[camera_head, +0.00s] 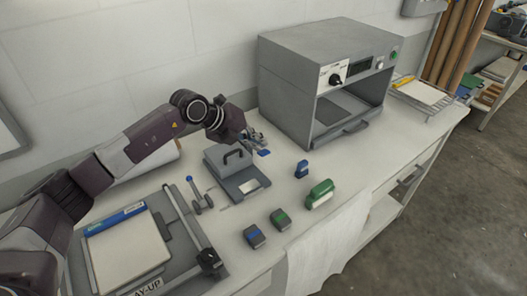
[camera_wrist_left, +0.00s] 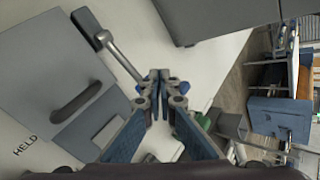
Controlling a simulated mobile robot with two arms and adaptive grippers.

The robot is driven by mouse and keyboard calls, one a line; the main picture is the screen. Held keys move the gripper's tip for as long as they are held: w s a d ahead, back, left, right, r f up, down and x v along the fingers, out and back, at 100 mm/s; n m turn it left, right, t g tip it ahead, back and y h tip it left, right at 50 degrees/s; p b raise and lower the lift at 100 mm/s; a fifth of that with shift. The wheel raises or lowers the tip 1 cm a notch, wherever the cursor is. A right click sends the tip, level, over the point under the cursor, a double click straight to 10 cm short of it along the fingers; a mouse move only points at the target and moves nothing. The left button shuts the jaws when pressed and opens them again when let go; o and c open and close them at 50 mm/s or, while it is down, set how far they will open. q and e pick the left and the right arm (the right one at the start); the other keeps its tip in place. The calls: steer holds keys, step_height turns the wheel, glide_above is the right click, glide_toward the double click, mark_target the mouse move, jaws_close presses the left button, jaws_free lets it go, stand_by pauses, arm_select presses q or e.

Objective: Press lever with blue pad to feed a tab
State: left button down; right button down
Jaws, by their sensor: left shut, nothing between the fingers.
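The blue pad (camera_head: 264,153) sits at the right side of the grey box with a handle (camera_head: 222,157), just below my left gripper (camera_head: 257,141). In the left wrist view the metal lever rod (camera_wrist_left: 121,57) runs from a dark pivot toward the fingertips. Blue edges of the pad (camera_wrist_left: 185,87) show on both sides of the shut fingers (camera_wrist_left: 160,78), which hide its middle. My left gripper is shut and empty over the pad. I cannot tell whether it touches. The grey box also shows in the left wrist view (camera_wrist_left: 45,60). My right gripper is not in view.
A second blue-knobbed lever (camera_head: 190,180) stands left, near a lay-up board (camera_head: 162,252).

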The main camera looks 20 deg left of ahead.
mark_target(263, 152)
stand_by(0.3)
arm_select(q)
steer(key=shift+s+d+f, duration=0.1)
steer(key=shift+f, duration=0.3)
stand_by(0.3)
steer(key=shift+s+d+f+b, duration=0.1)
steer(key=shift+d+f+b, duration=0.05)
steer(key=shift+f+b, duration=0.45)
steer(key=shift+s+d+f+b, duration=0.1)
steer(key=shift+f+b, duration=0.3)
steer(key=shift+f, duration=0.3)
stand_by(1.0)
steer(key=shift+r, duration=0.1)
stand_by(0.4)
steer(key=shift+w+a+r+p, duration=0.2)
steer(key=shift+r+p, duration=0.3)
steer(key=shift+r, duration=0.35)
steer(key=shift+w+a+r+p, duration=0.15)
steer(key=shift+r+p, duration=0.3)
steer(key=shift+r, duration=0.35)
steer(key=shift+r, duration=0.1)
